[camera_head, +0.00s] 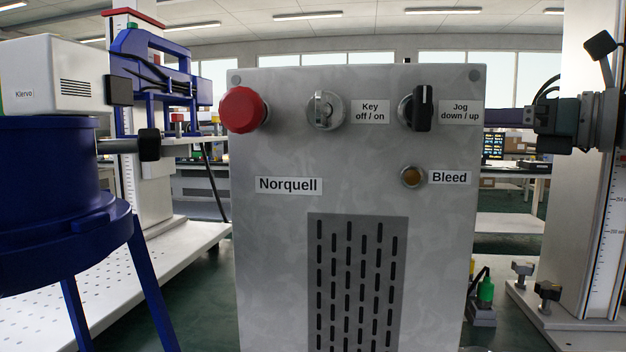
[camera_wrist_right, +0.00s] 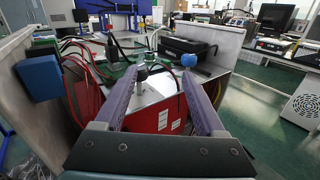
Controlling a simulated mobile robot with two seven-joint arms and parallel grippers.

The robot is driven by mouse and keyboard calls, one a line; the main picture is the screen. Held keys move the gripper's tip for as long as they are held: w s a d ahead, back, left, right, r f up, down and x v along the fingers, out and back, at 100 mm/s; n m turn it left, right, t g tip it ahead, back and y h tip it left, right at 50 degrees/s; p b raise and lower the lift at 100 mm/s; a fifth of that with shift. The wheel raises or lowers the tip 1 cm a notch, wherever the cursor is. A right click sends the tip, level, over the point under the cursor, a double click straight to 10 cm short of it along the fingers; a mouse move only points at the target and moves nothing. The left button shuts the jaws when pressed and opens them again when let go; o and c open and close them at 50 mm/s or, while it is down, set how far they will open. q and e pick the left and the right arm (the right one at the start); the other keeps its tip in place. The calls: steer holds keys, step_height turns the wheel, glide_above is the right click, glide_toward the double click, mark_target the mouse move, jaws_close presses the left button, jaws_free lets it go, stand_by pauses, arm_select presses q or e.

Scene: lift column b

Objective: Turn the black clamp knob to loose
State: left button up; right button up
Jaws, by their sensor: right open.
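I cannot tell for certain which part is the clamp knob. A black knob (camera_head: 149,145) on a grey shaft sticks out at the left. My left gripper does not show.
The grey Norquell panel (camera_head: 270,240) fills the middle, with a red button (camera_head: 242,109), key switch and black jog switch (camera_head: 422,108). A blue stand (camera_head: 55,180) is at the left. The wrist view shows red cables (camera_wrist_right: 75,75) and a blue ball (camera_wrist_right: 188,60).

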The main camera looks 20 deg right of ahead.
steer(key=w+a+n+y+b, duration=0.1)
steer(key=a, duration=0.1)
steer(key=w+a+n+g+y+b, duration=0.1)
steer(key=w, duration=0.1)
steer(key=w+a+f+n+g+y+b, duration=0.1)
steer(key=a, duration=0.1)
steer(key=shift+w+a+f+y, duration=0.1)
steer(key=shift+w+a+y, duration=0.2)
steer(key=shift+y, duration=0.1)
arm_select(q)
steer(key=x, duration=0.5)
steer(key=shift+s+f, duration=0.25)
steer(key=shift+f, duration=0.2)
arm_select(e)
steer(key=shift+w+a, duration=0.1)
steer(key=shift+w, duration=0.1)
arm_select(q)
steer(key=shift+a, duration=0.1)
arm_select(e)
jaws_close()
